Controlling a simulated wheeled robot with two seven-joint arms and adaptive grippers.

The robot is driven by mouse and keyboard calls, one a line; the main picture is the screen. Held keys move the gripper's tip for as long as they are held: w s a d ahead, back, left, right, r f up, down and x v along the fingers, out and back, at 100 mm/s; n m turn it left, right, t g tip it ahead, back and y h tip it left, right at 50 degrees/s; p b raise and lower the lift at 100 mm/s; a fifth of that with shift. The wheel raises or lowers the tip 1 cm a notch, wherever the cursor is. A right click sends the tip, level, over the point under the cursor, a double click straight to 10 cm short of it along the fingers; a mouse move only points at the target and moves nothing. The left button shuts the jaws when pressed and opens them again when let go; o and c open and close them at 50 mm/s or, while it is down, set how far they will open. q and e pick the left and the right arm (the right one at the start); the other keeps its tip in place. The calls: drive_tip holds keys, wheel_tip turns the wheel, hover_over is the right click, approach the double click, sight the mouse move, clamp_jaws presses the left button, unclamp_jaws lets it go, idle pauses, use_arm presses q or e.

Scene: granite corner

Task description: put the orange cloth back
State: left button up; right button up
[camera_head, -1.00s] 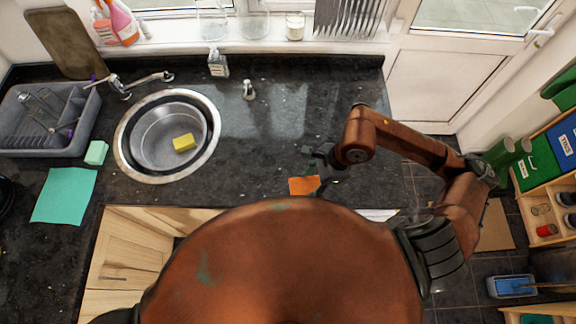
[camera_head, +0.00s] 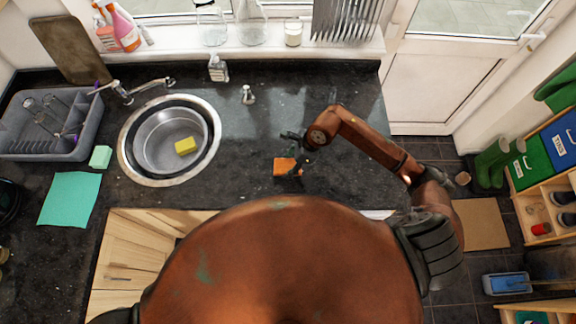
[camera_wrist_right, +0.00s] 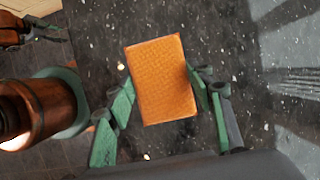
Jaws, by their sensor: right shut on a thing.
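The orange cloth (camera_head: 285,168) is a small flat folded rectangle over the dark counter, right of the sink and near the front edge. My right gripper (camera_head: 294,158) is shut on it. In the right wrist view the cloth (camera_wrist_right: 162,85) sits between the two green fingers (camera_wrist_right: 160,88), its near end toward the palm. I cannot tell whether it touches the counter or hangs just above it. My left gripper does not show in the head view; what looks like it (camera_wrist_right: 40,32) is at the upper left of the right wrist view, its jaws unclear.
The speckled dark counter (camera_head: 250,140) is clear around the cloth. To the left are a round sink (camera_head: 150,155) with a yellow sponge (camera_head: 186,146), a teal cloth (camera_head: 70,198), a green sponge (camera_head: 100,157) and a grey dish rack (camera_head: 75,147). A soap bottle (camera_head: 217,70) stands behind.

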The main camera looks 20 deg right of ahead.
sight(290, 164)
drive_tip(key=shift+w+f, duration=0.2)
drive_tip(key=shift+f, duration=0.05)
wheel_tip(290, 164, down, 3)
drive_tip(key=shift+w+a+r+p, duration=0.1)
drive_tip(key=shift+w+p, duration=0.05)
drive_tip(key=shift+p, duration=0.6)
drive_tip(key=shift+f, duration=0.3)
drive_tip(key=o, duration=1.1)
